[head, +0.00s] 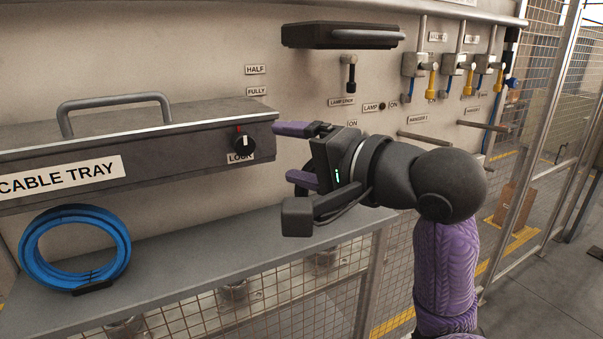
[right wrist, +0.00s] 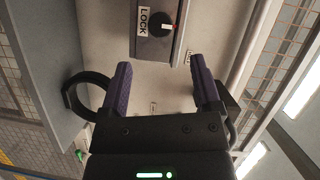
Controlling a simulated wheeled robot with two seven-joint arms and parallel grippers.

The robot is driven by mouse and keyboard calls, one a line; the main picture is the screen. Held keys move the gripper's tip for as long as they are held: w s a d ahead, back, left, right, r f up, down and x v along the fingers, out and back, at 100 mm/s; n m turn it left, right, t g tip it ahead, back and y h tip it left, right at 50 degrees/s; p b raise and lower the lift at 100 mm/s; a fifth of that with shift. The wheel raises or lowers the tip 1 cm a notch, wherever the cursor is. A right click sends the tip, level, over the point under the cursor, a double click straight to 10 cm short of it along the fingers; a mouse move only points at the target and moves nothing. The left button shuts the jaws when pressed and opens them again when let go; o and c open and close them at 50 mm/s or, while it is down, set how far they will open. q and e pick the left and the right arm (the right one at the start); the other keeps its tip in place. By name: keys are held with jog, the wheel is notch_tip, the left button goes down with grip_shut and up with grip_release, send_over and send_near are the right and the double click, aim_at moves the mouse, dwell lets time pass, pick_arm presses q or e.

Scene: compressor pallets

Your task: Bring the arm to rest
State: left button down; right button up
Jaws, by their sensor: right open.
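My right gripper (head: 290,155) is open and empty in front of the wall panel, just right of the end of the cable tray (head: 100,160). The tray has a lock knob (head: 243,144) at its right end and a bar handle on top. In the right wrist view the two purple fingers of my right gripper (right wrist: 160,88) stand apart with nothing between them. The lock knob (right wrist: 165,29) shows ahead, beyond the fingertips. My right arm reaches in from the lower right. My left gripper is not in view.
A dark lamp housing (head: 340,36) and a lamp lock lever (head: 348,72) are above my gripper. Hanger rods (head: 424,137) stick out at right. Valves with yellow handles and a mesh fence stand farther right.

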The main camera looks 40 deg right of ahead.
pick_arm(q)
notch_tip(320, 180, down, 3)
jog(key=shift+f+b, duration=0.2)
jog(key=shift+b, duration=0.85)
pick_arm(e)
jog(key=shift+s+d+r, duration=0.1)
jog(key=shift+s+d, duration=0.05)
jog(key=shift+s, duration=0.95)
